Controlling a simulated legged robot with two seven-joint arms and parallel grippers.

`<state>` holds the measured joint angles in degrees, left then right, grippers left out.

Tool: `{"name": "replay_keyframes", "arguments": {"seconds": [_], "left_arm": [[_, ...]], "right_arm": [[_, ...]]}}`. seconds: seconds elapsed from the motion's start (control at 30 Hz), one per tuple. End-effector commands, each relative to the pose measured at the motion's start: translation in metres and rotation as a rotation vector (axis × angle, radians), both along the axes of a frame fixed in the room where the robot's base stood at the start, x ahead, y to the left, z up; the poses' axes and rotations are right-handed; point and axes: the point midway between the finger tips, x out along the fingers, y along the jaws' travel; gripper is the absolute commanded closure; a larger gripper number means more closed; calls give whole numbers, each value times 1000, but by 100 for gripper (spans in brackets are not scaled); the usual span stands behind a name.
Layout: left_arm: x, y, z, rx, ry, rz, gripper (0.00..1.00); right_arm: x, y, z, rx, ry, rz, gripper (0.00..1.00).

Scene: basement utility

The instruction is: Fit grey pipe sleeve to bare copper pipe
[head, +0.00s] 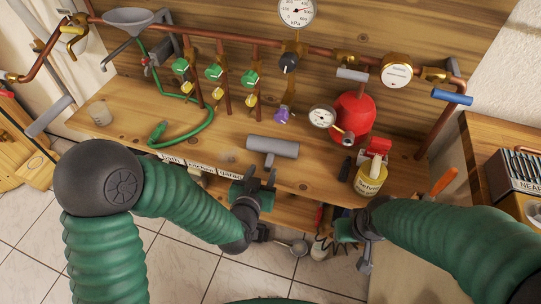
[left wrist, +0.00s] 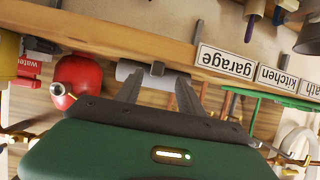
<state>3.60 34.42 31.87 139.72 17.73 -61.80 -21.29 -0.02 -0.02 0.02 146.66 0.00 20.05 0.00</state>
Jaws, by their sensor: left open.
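The grey pipe sleeve (head: 273,146) lies on the wooden bench near its front edge, with a small tab on its near side. My left gripper (head: 262,178) is open and empty just in front of the sleeve. In the left wrist view the grey sleeve (left wrist: 133,71) shows just beyond the tips of my open fingers (left wrist: 155,92); I cannot tell if they touch it. The copper pipe (head: 225,38) runs bare across the upper board, with vertical branches below it. My right gripper (head: 347,230) is low in front of the bench; its fingers are not clear.
A red vessel (head: 354,115) with a gauge and a yellow container (head: 370,178) stand right of the sleeve. A green hose (head: 205,132) lies to the left. Green-handled valves (head: 214,73) stand behind. Name labels (head: 200,166) line the bench's front edge.

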Motion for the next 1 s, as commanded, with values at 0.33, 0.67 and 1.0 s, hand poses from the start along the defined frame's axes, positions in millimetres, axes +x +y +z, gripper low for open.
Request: {"name": "replay_keyframes", "arguments": {"seconds": [0.33,0.67,1.0], "left_arm": [[46,-12,-16,0,-2,0,55],[46,-12,-15,0,-2,-1,74],[45,-12,-15,0,-2,-1,100]], "right_arm": [[0,0,-15,0,1,-1,64],[0,0,-14,0,1,0,64],[0,0,-14,0,1,-1,64]]}}
